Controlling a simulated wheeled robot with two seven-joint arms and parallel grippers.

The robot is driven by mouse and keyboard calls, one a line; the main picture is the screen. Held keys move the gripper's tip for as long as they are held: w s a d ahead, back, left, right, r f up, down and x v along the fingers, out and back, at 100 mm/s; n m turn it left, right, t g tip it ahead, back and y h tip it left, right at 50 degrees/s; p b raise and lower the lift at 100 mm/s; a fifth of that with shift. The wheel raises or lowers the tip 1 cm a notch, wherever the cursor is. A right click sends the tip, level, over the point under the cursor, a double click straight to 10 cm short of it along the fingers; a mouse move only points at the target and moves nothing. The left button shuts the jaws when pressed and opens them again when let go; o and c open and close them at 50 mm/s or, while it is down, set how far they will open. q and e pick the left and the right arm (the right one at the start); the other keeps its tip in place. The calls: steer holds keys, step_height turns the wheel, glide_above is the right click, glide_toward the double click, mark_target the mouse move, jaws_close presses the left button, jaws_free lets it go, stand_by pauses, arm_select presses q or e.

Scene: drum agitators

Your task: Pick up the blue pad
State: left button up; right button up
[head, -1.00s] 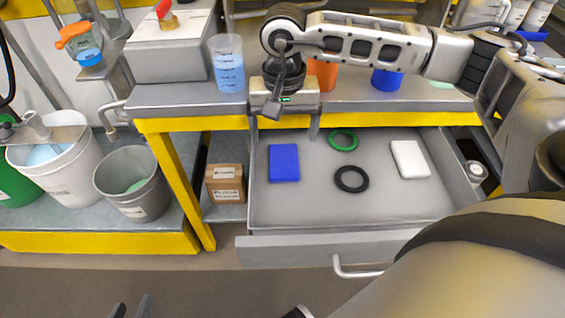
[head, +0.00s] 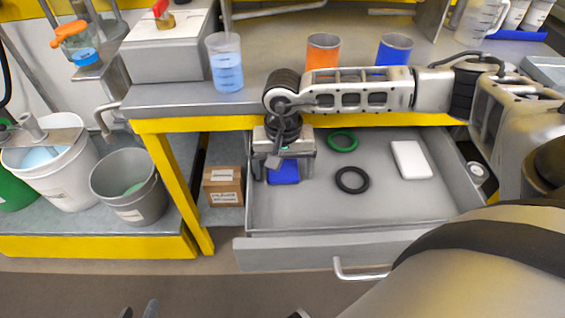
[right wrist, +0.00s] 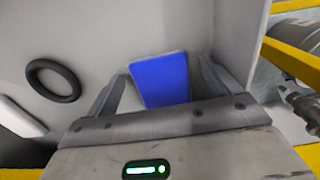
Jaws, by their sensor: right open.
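The blue pad (head: 284,178) lies in the open drawer near its left wall, partly covered by my right gripper in the head view. My right gripper (head: 284,168) is open and points down over the pad. In the right wrist view the blue pad (right wrist: 162,82) lies between the two spread fingers of the right gripper (right wrist: 160,75), with a gap on each side. The pad's near edge is hidden behind the gripper body. Only the fingertips of my left gripper (head: 138,310) show at the bottom edge of the head view, apart and with nothing visible between them.
The drawer (head: 300,215) also holds a green ring (head: 343,133), a black ring (head: 341,182) and a white pad (head: 411,150). The bench edge (head: 400,119) runs above the drawer's back. A cardboard box (head: 223,186) stands left of the drawer.

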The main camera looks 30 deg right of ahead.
steer(key=c, duration=1.1)
steer(key=shift+o, duration=0.2)
steer(key=shift+r, duration=0.1)
